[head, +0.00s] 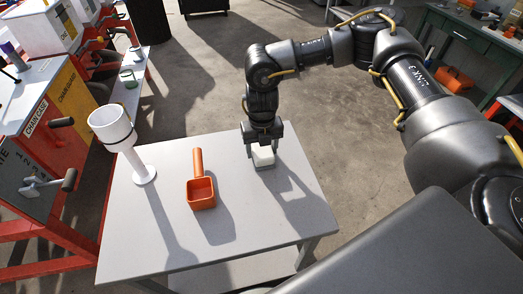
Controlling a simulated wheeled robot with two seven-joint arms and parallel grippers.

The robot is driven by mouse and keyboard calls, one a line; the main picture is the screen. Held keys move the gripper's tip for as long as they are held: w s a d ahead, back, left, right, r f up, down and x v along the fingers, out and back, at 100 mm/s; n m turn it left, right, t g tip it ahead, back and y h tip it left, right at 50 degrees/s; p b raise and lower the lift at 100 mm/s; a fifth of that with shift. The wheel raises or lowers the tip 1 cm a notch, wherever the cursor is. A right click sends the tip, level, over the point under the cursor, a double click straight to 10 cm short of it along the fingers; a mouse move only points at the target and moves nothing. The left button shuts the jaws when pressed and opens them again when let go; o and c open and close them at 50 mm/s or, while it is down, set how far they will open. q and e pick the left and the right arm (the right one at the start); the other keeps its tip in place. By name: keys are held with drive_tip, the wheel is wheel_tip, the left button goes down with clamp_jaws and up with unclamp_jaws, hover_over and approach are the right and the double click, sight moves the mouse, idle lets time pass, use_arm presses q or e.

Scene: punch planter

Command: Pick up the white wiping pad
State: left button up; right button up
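The white wiping pad (263,157) is a small pale block near the back right of the grey table (270,215). My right gripper (264,148) points straight down over it, with its two fingers on either side of the pad. The fingers appear close to the pad, but I cannot tell whether they press on it. I also cannot tell whether the pad rests on the table or is slightly raised. My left gripper is not in view.
An orange scoop (201,190) lies mid-table. Red-framed machines (40,130) stand to the left. A green workbench (460,35) is at the back right. The table's front is clear.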

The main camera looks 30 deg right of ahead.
drive_tip(key=c, duration=0.5)
drive_tip(key=shift+c, duration=0.2)
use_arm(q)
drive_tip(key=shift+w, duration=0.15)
use_arm(e)
drive_tip(key=shift+r, duration=0.4)
wheel_tip(320, 180, up, 2)
drive_tip(key=shift+r, duration=0.15)
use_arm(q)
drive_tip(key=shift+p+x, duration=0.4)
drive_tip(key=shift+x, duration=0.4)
use_arm(e)
drive_tip(key=s+a+r, duration=0.3)
drive_tip(key=a+r, duration=0.7)
drive_tip(key=a, duration=0.3)
drive_tip(key=shift+s+a, duration=0.25)
drive_tip(key=shift+s, duration=0.1)
